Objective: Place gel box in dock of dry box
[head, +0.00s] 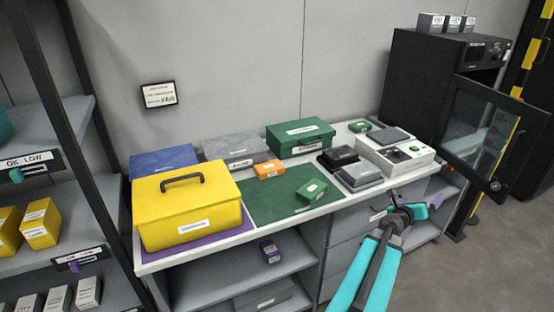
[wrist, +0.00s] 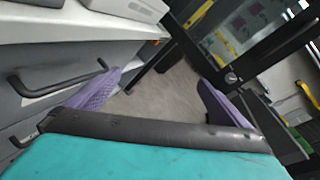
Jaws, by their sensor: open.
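No label reads clearly enough to name the gel box. Candidates are a small green box (head: 312,190) on the green mat, a small orange box (head: 268,169) behind it, and another small green box (head: 360,126) at the bench's back right. The black cabinet (head: 420,84) with a glass door (head: 477,127) standing open looks like the dry box; I cannot make out its dock. My gripper (head: 402,212) is in front of the bench's right end, apart from the boxes. In the wrist view my gripper (wrist: 159,77) has its purple fingers spread, with only floor between them.
A yellow case (head: 188,213) stands at the bench's left. The green mat (head: 262,207) has bare room. Dark and grey devices and a white splicer-like unit (head: 394,155) crowd the right end. The open door projects near my arm. Shelving (head: 50,125) stands left.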

